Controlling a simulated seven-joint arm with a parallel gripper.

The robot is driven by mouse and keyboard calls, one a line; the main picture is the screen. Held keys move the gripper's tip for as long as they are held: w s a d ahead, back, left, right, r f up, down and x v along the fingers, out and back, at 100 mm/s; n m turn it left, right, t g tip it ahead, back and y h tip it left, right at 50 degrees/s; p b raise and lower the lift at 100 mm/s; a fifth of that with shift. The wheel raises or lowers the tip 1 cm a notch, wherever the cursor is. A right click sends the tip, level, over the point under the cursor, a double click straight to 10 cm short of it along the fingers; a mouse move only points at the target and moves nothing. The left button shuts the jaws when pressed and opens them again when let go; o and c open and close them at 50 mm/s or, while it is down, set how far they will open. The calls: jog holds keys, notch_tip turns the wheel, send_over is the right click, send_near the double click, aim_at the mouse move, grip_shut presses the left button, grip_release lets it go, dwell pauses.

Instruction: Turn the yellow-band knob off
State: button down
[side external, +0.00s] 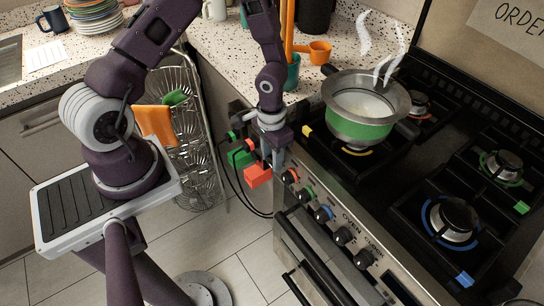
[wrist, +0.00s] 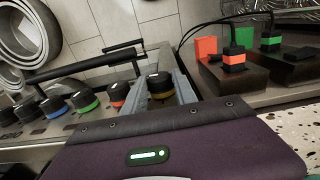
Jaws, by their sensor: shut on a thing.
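The yellow-band knob (wrist: 160,84) is black with a yellow ring and sits at the end of the stove's knob row in the wrist view. My gripper (wrist: 161,94) has its two grey fingers on either side of this knob and is shut on it. In the side external view, my gripper (side external: 277,157) is at the stove's front panel and hides the knob. The burner with a yellow ring (side external: 357,151) is under a steaming green-banded pot (side external: 358,131). I cannot tell the knob's angle.
The red-band knob (wrist: 118,93) is close beside my gripper, then the green-band (wrist: 86,101) and blue-band (wrist: 54,106) knobs. An oven handle (wrist: 85,65) runs in front of the knobs.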

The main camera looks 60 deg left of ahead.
jog(key=shift+a, duration=0.1)
jog(key=h, duration=0.3)
jog(key=shift+s+a+f+h, duration=0.1)
jog(key=shift+a+h, duration=0.2)
jog(key=h, duration=0.4)
jog(key=shift+a+f+h, duration=0.2)
jog(key=shift+a+h, duration=0.05)
jog(key=shift+h, duration=0.05)
jog(key=h, duration=0.5)
jog(key=shift+a+f, duration=0.2)
jog(key=shift+f, duration=0.15)
jog(key=shift+f+h, duration=0.15)
jog(key=shift+h, duration=0.85)
jog(key=shift+s, duration=0.1)
jog(key=c, duration=1)
grip_release()
jog(key=shift+o, duration=0.2)
jog(key=shift+a, duration=0.1)
